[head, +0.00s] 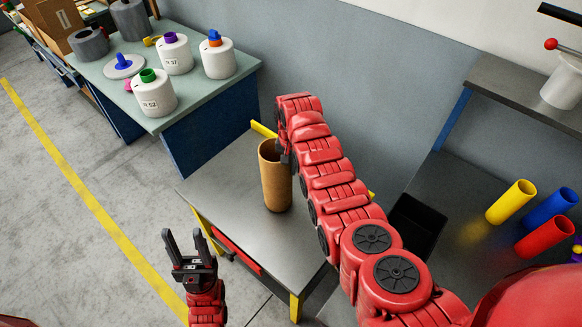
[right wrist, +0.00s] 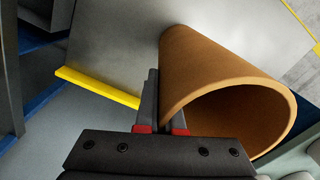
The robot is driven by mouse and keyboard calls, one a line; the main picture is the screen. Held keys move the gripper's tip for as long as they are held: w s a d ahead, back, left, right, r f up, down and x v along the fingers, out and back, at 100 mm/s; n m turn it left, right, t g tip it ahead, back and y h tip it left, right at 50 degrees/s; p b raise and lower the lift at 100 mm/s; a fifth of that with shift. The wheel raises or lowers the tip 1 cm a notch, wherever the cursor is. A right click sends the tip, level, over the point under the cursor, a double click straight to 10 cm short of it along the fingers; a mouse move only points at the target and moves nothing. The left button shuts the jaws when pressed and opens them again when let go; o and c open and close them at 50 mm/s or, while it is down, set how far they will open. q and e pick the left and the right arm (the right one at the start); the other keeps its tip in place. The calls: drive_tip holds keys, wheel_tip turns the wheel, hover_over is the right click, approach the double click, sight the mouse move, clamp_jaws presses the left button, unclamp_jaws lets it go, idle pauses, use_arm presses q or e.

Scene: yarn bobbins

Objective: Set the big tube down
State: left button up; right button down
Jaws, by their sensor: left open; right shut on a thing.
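The big tube (head: 274,180) is brown and hollow, and stands upright at the grey metal table (head: 225,192) in the head view. I cannot tell whether its base touches the tabletop. My right gripper (right wrist: 160,122) is shut on the tube's wall at the rim, as the right wrist view shows, where the tube (right wrist: 215,75) fills the right side. In the head view the red right arm hides most of that gripper. My left gripper (head: 184,244) is open and empty, in front of the table's left edge.
A green-topped bench (head: 185,95) at the back left bears several white bobbins (head: 154,93) and grey cylinders. The grey table has bare room left of and in front of the tube.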

drive_tip(key=shift+f, duration=0.45)
drive_tip(key=shift+f, duration=0.25)
drive_tip(key=c, duration=1)
unclamp_jaws()
drive_tip(key=shift+r, duration=0.1)
drive_tip(key=shift+c, duration=0.2)
